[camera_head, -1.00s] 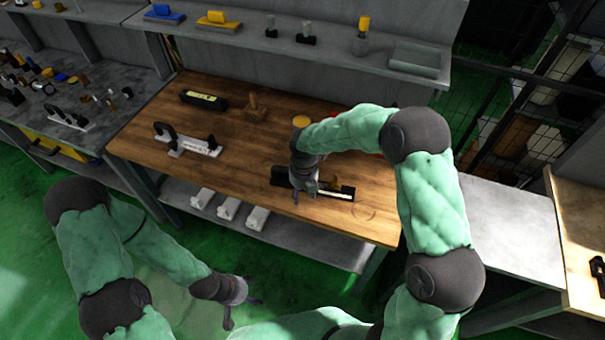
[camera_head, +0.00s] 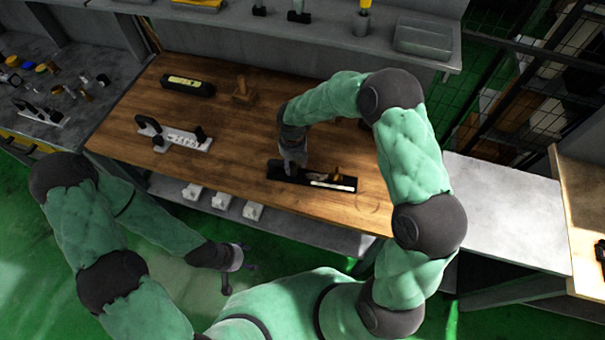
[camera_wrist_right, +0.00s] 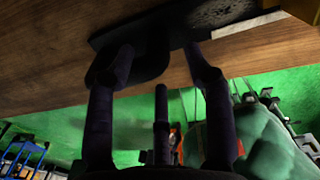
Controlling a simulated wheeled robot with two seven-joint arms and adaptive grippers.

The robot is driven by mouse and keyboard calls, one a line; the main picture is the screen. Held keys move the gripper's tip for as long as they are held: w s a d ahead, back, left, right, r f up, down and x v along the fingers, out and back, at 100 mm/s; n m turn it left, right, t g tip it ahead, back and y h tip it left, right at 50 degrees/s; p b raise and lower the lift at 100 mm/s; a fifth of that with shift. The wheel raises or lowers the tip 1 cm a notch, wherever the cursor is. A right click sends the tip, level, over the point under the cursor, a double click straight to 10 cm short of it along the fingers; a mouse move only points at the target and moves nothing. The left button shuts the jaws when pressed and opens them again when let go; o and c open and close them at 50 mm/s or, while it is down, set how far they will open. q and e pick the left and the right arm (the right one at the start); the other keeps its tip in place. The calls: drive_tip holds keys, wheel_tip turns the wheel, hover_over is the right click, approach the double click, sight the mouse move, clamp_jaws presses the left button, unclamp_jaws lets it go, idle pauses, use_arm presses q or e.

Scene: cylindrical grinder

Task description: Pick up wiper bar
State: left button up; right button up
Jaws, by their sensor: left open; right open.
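A long black bar-like piece (camera_head: 344,184) with a white strip and a brass-coloured part lies near the wooden table's front edge. It may be the wiper bar or its holder; I cannot tell which. My right gripper (camera_head: 291,171) is over its left part, fingers pointing down, hiding some of it. In the right wrist view, the black piece (camera_wrist_right: 200,35) lies by the spread fingertips of my right gripper (camera_wrist_right: 158,62), with a dark raised block beside them. I cannot tell whether they touch. My left gripper (camera_head: 239,268) is open and empty, low in front of the table.
The wooden table (camera_head: 235,130) also holds a white-based stand with black posts (camera_head: 180,138), a black case with a yellow label (camera_head: 188,85) and a small wooden piece (camera_head: 243,91). A shelf (camera_head: 290,30) runs behind. The table's middle is clear.

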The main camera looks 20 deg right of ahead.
sight(294, 170)
drive_tip(key=shift+w+f+b, duration=0.2)
drive_tip(key=shift+f+b, duration=0.15)
drive_tip(key=shift+f, duration=2.4)
drive_tip(key=shift+r, duration=0.1)
clamp_jaws()
